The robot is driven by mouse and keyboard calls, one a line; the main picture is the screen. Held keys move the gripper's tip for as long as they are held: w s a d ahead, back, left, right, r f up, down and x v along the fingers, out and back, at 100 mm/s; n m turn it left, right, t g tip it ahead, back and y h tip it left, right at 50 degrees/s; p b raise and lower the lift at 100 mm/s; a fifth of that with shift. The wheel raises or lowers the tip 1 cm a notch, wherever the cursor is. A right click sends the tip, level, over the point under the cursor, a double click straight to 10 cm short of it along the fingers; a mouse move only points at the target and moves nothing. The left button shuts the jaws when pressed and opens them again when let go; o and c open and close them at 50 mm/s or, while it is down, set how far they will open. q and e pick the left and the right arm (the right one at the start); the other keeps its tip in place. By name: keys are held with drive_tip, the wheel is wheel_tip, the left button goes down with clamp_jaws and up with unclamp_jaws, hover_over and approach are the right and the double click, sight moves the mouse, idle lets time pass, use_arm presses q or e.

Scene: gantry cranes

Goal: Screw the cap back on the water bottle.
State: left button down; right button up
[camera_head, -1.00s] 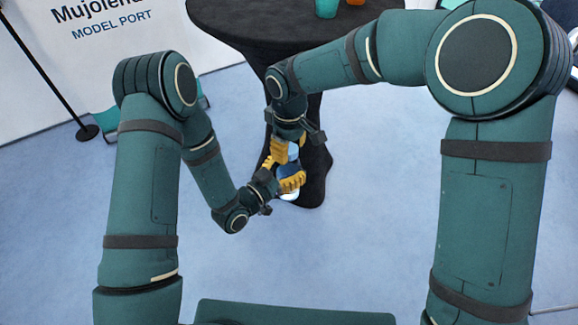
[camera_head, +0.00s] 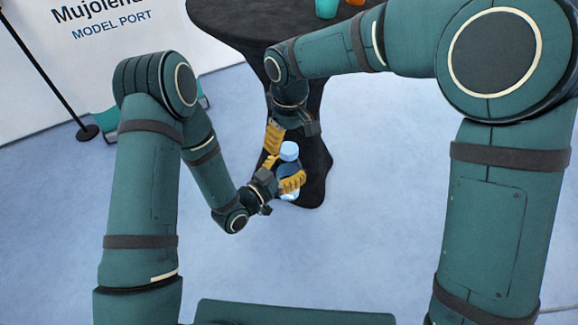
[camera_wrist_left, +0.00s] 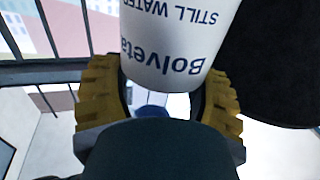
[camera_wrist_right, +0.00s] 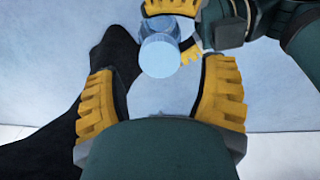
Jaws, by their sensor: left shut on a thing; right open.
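The water bottle (camera_head: 289,197) is upright in my left gripper (camera_head: 281,174), whose yellow fingers are shut around its body. Its white label with dark lettering (camera_wrist_left: 165,50) fills the upper middle of the left wrist view. A light blue cap (camera_head: 289,151) is on top of the bottle, and it also shows in the right wrist view (camera_wrist_right: 160,56). How tightly it sits cannot be told. In the head view the right gripper (camera_head: 275,139) is just above and left of the cap.
A black-draped round table (camera_head: 235,25) stands behind the grippers, with a teal cup (camera_head: 326,8) and an orange object (camera_head: 356,2) on it. A stand with a black base (camera_head: 88,132) and a printed white panel (camera_head: 120,60) are at left. Open blue floor lies around.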

sight(289, 148)
drive_tip(key=shift+r, duration=0.45)
drive_tip(key=shift+o, duration=0.2)
drive_tip(key=shift+r+n, duration=1.1)
drive_tip(key=shift+r, duration=0.65)
drive_tip(key=shift+f, duration=4.05)
clamp_jaws()
